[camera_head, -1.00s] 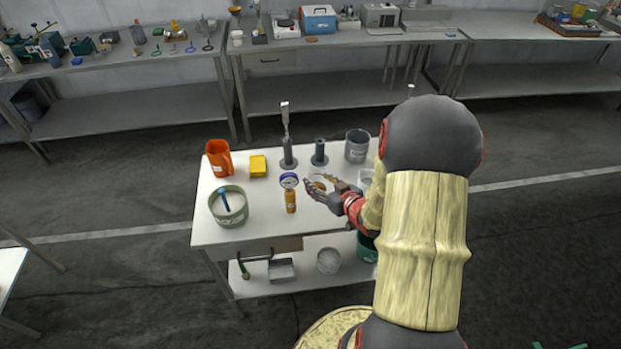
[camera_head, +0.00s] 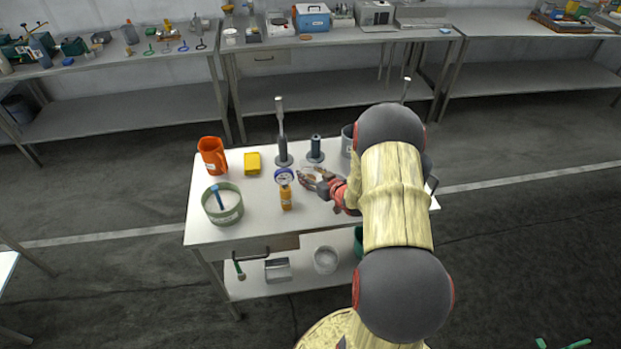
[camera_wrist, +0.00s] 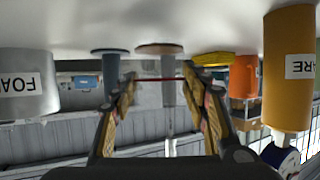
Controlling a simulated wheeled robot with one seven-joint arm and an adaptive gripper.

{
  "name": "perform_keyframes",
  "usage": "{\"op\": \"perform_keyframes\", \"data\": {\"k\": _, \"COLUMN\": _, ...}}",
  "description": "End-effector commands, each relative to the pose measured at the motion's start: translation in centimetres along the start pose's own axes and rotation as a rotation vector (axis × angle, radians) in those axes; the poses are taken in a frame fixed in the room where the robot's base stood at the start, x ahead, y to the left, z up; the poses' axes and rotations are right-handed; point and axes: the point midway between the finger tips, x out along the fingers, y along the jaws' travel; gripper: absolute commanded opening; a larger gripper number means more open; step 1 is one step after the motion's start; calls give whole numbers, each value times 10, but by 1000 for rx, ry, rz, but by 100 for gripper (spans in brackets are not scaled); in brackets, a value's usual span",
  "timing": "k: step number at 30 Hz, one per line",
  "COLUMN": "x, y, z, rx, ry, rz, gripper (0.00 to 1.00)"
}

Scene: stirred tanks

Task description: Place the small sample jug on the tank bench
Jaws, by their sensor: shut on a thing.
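My gripper (camera_head: 314,180) is low over the white-topped bench (camera_head: 240,226), right of the orange bottle. In the wrist view the fingers (camera_wrist: 162,92) stand apart around a clear, see-through thing (camera_wrist: 162,100) with a thin reddish line across it. It looks like the small sample jug, but its outline is faint. In the head view it is a faint clear shape between the fingers, partly hidden by them. I cannot tell whether its base touches the bench top. The wrist picture is upside down, with the bench top (camera_wrist: 200,20) at the top.
Close by stand the orange bottle with a blue gauge (camera_head: 286,197), two dark upright stands (camera_head: 283,152) (camera_head: 316,150) and a grey pot (camera_head: 347,140). An orange jug (camera_head: 211,155), yellow block (camera_head: 252,162) and green tub (camera_head: 222,207) stand left. Bare top lies between them.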

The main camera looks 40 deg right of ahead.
Motion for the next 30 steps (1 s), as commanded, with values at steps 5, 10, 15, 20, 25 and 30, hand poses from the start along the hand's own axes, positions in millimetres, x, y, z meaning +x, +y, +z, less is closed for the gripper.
{"op": "perform_keyframes", "data": {"k": 5, "x": 6, "y": 0, "z": 12, "rx": -2, "ry": 3, "rz": 0, "gripper": 20}}
{"op": "perform_keyframes", "data": {"k": 10, "x": 5, "y": 0, "z": 11, "rx": -2, "ry": 3, "rz": 0, "gripper": 20}}
{"op": "perform_keyframes", "data": {"k": 15, "x": 6, "y": 0, "z": 15, "rx": -2, "ry": 2, "rz": 0, "gripper": 47}}
{"op": "perform_keyframes", "data": {"k": 20, "x": 6, "y": 0, "z": 14, "rx": -2, "ry": 2, "rz": 0, "gripper": 56}}
{"op": "perform_keyframes", "data": {"k": 25, "x": 6, "y": 0, "z": 14, "rx": -2, "ry": 2, "rz": 0, "gripper": 64}}
{"op": "perform_keyframes", "data": {"k": 30, "x": 6, "y": 0, "z": 14, "rx": -1, "ry": 2, "rz": 0, "gripper": 64}}
